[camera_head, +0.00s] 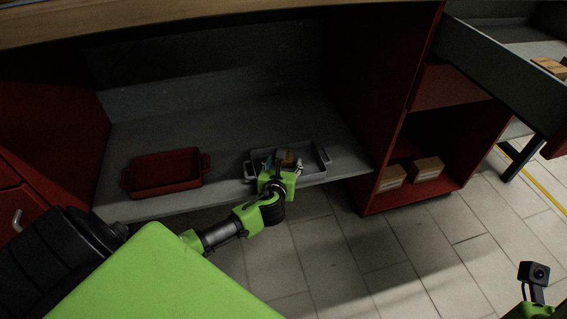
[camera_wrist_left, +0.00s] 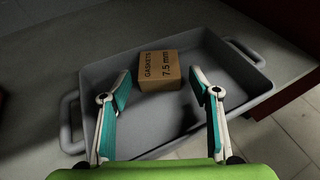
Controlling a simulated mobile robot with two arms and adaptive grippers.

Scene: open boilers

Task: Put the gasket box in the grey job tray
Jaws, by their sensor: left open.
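The gasket box (camera_wrist_left: 160,70) is a small brown carton printed "GASKETS 7.5 mm". In the left wrist view it sits inside the grey job tray (camera_wrist_left: 225,55), towards the far side. In the head view the tray (camera_head: 318,158) stands on the grey shelf, and the box (camera_head: 285,156) shows partly behind my gripper. My left gripper (camera_head: 280,166) is over the tray. In the left wrist view its two fingers (camera_wrist_left: 158,92) are spread wide, with the box beyond their tips and no contact visible. My right gripper's fingers do not show; only part of that arm is at the lower right.
A red tray (camera_head: 165,172) stands on the shelf to the left of the grey one. Two cartons (camera_head: 427,169) lie in the red cabinet at right. An open drawer (camera_head: 510,75) juts out at upper right. The shelf between the trays is clear.

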